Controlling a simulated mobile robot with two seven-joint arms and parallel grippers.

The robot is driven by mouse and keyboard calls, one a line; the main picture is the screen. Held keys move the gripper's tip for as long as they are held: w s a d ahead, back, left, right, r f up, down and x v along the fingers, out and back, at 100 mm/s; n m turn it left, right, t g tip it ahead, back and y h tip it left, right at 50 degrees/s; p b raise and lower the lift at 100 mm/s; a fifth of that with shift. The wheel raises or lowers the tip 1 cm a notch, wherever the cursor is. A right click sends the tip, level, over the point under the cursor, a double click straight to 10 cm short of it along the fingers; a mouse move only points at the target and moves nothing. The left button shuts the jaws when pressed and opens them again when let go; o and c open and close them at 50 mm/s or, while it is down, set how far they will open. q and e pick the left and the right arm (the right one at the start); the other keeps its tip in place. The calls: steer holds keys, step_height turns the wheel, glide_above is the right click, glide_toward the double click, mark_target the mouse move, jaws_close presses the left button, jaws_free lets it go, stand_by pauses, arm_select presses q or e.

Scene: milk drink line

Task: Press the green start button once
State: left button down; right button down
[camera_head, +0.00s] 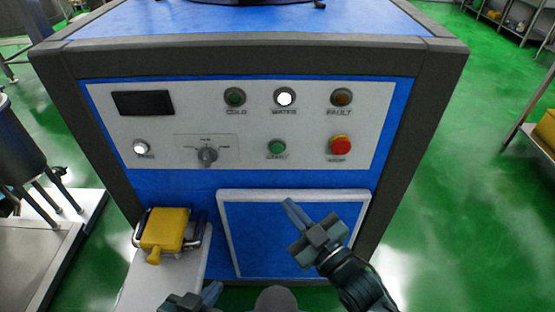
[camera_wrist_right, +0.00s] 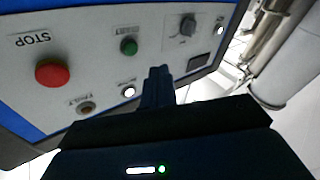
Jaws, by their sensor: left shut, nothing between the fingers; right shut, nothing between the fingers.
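The green start button (camera_head: 277,147) is on the light control panel, in the lower row between the grey selector knob and the red stop button. It also shows in the right wrist view (camera_wrist_right: 128,47), upper middle. My right gripper (camera_head: 289,203) is shut and empty, in front of the machine's lower part; in the head view its tip appears below the button, apart from it. In the right wrist view its closed fingers (camera_wrist_right: 157,80) are to the right of and below the button. My left gripper (camera_head: 213,291) is shut and empty at the bottom edge, mostly cut off.
A red stop button (camera_head: 341,146) is right of the green one, and a selector knob (camera_head: 207,155) is left of it. Indicator lamps line the top of the panel. A yellow-covered connector (camera_head: 164,230) juts out at lower left. The space before the panel is clear.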

mark_target(277, 149)
arm_select(q)
steer(key=shift+d+b, duration=0.3)
steer(key=shift+b, duration=0.2)
arm_select(e)
steer(key=a+r+n+y, duration=0.1)
steer(key=w+a+r+n+y, duration=0.1)
steer(key=n+y, duration=0.1)
steer(key=shift+w+a+r, duration=0.15)
steer(key=shift+w+r, duration=0.05)
steer(key=shift+r, duration=0.2)
arm_select(q)
steer(key=shift+f, duration=0.1)
